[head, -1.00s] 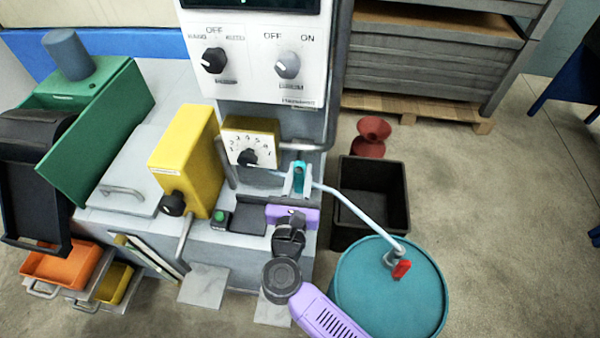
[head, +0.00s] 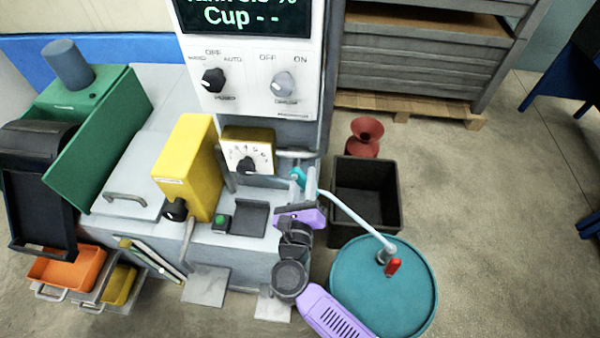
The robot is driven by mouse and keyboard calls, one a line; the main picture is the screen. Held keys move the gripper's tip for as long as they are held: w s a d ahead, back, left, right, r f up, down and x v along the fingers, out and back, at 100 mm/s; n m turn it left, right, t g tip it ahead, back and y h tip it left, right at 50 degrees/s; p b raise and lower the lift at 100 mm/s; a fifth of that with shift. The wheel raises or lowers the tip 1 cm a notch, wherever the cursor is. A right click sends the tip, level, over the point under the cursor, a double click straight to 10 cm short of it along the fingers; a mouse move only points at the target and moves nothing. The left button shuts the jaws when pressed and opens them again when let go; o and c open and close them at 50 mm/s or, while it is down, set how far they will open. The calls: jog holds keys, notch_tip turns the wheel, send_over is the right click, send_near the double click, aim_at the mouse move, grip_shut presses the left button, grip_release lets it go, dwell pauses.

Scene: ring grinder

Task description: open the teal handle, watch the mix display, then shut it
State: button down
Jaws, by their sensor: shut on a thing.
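The teal handle (head: 297,178) is at the front of the grinder, at the upper end of a pale hose. It is tilted to the left. My gripper (head: 304,184), with a purple body, is shut on it from the front, a grey finger on each side. The fingers hide part of the handle. The mix display (head: 245,14) at the top is partly cut off by the picture edge. Its lower line reads "Cup - -"; the line above, cut off, ends in a percent sign.
A teal drum (head: 350,300) with a red tap (head: 393,267) stands at front right, below my arm. A black bin (head: 383,222) stands behind it. A yellow box (head: 186,165) and a dial (head: 246,158) are left of the handle. Open floor lies at right.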

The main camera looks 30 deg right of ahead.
jog(key=n+p, duration=0.1)
jog(key=n, duration=0.1)
jog(key=r+n+p, duration=0.1)
jog(key=p, duration=0.1)
jog(key=d+r+n+p, duration=0.1)
jog(key=n, duration=0.1)
jog(key=shift+s+n+p, duration=0.3)
jog(key=shift+s+p, duration=0.1)
jog(key=n+p, duration=0.2)
jog(key=n, duration=0.1)
jog(key=r+n+p, duration=0.1)
jog(key=p, duration=0.1)
jog(key=shift+s+d+n, duration=0.15)
jog(key=shift+d+n, duration=0.15)
jog(key=shift+n, duration=0.1)
jog(key=shift+r, duration=0.1)
jog(key=c, duration=1.2)
grip_release()
jog(key=shift+o, duration=0.2)
jog(key=b+v, duration=0.1)
jog(key=v, duration=0.6)
jog(key=shift+s+a, duration=0.2)
jog(key=shift+s, duration=0.15)
